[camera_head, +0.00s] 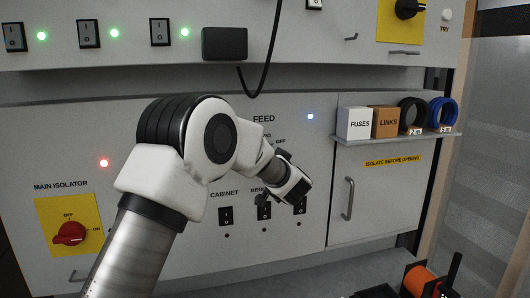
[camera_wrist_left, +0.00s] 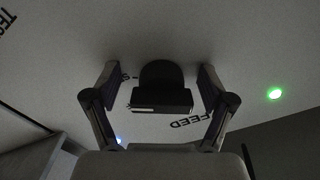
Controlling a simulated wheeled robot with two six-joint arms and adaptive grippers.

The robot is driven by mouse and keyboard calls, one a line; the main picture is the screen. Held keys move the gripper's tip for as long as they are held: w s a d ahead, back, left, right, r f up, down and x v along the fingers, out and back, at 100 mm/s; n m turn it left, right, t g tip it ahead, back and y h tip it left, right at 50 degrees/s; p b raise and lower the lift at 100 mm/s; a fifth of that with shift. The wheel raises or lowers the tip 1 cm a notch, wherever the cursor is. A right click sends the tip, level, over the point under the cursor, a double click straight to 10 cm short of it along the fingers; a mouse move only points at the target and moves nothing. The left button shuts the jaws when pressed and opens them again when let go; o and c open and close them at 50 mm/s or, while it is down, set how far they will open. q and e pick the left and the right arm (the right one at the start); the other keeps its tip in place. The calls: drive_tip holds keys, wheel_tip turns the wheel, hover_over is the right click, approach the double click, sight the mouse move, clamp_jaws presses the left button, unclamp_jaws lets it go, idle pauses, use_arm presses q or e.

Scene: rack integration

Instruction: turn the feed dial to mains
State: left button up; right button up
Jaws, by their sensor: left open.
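The feed dial (camera_wrist_left: 165,76) is a black round knob with a raised bar. In the left wrist view it sits between the two fingers of my left gripper (camera_wrist_left: 159,84), with a visible gap on each side. The fingers are apart and stand beside the dial. A thin pale mark shows on the bar's near edge; I cannot tell which label it points to. In the head view my left gripper (camera_head: 286,182) is at the panel below the FEED label (camera_head: 264,119). My arm hides most of the dial and its position labels there. My right gripper is out of view.
Black switches, including the cabinet switch (camera_head: 226,215), sit just below the gripper. The red main isolator knob (camera_head: 69,234) is at lower left. A shelf (camera_head: 392,137) with boxes and cable coils is at right. A black cable (camera_head: 268,72) hangs above.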

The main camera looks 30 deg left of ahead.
use_arm(q)
drive_tip(key=shift+s+d+r, duration=0.15)
drive_tip(key=shift+s, duration=0.1)
drive_tip(key=shift+c, duration=1.4)
drive_tip(key=shift+d+r, duration=0.15)
drive_tip(key=shift+d, duration=0.1)
drive_tip(key=c, duration=0.9)
